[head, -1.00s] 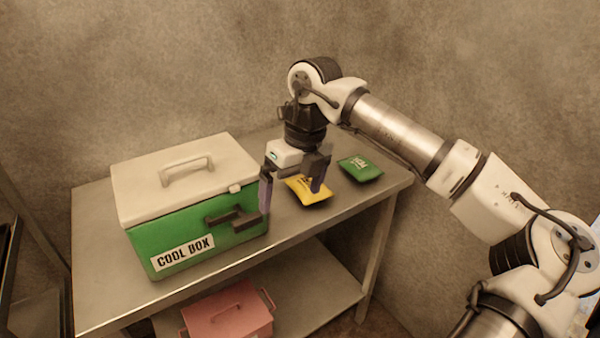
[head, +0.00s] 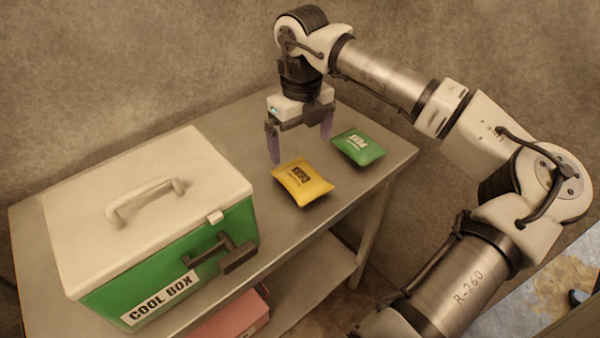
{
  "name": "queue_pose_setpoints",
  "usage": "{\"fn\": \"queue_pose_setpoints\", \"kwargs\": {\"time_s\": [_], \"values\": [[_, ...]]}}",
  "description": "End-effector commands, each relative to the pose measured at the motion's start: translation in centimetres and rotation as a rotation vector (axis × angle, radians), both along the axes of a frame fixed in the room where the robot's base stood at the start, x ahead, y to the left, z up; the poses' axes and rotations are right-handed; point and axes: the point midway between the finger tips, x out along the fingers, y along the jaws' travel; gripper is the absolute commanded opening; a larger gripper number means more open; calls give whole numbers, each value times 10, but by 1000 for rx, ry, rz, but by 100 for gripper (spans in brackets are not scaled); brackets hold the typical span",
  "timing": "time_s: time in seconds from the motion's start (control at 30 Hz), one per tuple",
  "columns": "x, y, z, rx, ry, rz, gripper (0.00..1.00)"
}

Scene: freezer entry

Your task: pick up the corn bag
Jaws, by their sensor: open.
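The yellow bag (head: 302,183) lies flat on the metal table, right of the cool box; its dark label looks like it reads corn, though the print is small. A green bag labelled peas (head: 358,147) lies behind it to the right. My gripper (head: 300,148) is open and empty, pointing down with its fingers spread. It shows just behind the yellow bag in the head view, apart from it. The exact height of the fingertips above the table is hard to tell.
A green cool box (head: 225,232) with a white lid and handles stands on the left of the table (head: 345,200). A pink box (head: 235,315) sits on the lower shelf. The wall is close behind the table. Bare table lies around the bags.

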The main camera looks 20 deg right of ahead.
Motion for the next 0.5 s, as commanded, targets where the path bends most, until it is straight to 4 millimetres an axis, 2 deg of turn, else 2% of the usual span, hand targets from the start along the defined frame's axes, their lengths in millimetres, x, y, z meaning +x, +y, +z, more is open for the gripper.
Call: {"fn": "queue_pose_setpoints", "kwargs": {"time_s": [0.1, 0.2, 0.5], "values": [[-1, 1, -22, 3, 2, 1, 99], [0, 1, -35, 2, 1, 0, 99], [-1, 2, -60, 4, 2, 2, 99]]}}
